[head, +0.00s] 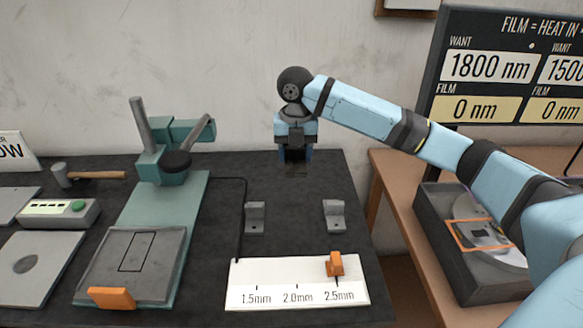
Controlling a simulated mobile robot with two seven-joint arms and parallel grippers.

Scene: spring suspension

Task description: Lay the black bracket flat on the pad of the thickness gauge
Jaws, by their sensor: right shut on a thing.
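My right gripper (296,155) points down over the back part of the dark table. It is shut on a dark thing, seemingly the black bracket (296,168), which hardly stands out from the dark surface; its shape and tilt cannot be told. The thickness gauge (168,165) is a teal stand with a lever at the left. Its grey pad (110,258), marked with a black rectangle outline, is bare, with an orange tab (111,298) at its front. A cable runs from it towards a white scale (297,285), whose orange pointer (335,264) is near 2.5mm. My left gripper is not in view.
Two small grey angle pieces (255,218) (334,216) stand between my right gripper and the scale. A hammer (90,176), a box with a green button (52,212) and grey plates lie at the left. A dark tray (447,275) and a sign (505,65) are at the right.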

